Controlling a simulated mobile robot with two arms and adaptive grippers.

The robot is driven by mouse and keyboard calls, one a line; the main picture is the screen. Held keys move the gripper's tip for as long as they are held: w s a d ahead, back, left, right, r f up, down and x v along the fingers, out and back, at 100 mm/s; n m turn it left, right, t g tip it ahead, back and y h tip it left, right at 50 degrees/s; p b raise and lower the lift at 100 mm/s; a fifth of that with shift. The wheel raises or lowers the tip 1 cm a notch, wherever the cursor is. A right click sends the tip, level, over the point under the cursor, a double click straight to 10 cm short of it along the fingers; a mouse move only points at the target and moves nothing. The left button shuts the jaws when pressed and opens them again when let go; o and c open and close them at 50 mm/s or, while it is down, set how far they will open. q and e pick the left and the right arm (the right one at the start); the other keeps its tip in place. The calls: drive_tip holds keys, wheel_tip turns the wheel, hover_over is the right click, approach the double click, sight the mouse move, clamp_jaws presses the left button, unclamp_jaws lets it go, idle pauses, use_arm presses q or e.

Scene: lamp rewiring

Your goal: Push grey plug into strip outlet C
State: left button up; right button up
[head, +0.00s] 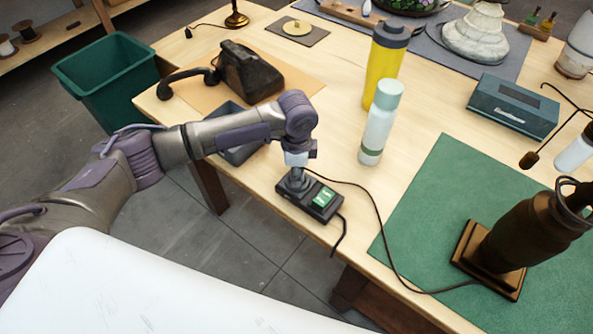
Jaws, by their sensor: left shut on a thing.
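The dark power strip (334,208) lies near the front edge of the table, with a green-lit part on its right half. My left gripper (296,184) points down over the strip's left end and is shut on the grey plug. The plug is mostly hidden by the fingers, so I cannot tell how deep it sits or which outlet it is at. A dark cord (377,213) runs from beside the gripper to the brown lamp base (527,240) on the green mat (432,200). My right gripper is not in view.
A pale bottle (379,130) and a yellow bottle (384,68) stand behind the strip. A short cord (341,232) hangs from the strip's right end. A blue box (512,108) stands at right.

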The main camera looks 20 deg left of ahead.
use_arm(q)
drive_tip(key=shift+f, duration=0.15)
drive_tip(key=o, duration=1.2)
wheel_tip(320, 180, up, 7)
drive_tip(key=p, duration=0.8)
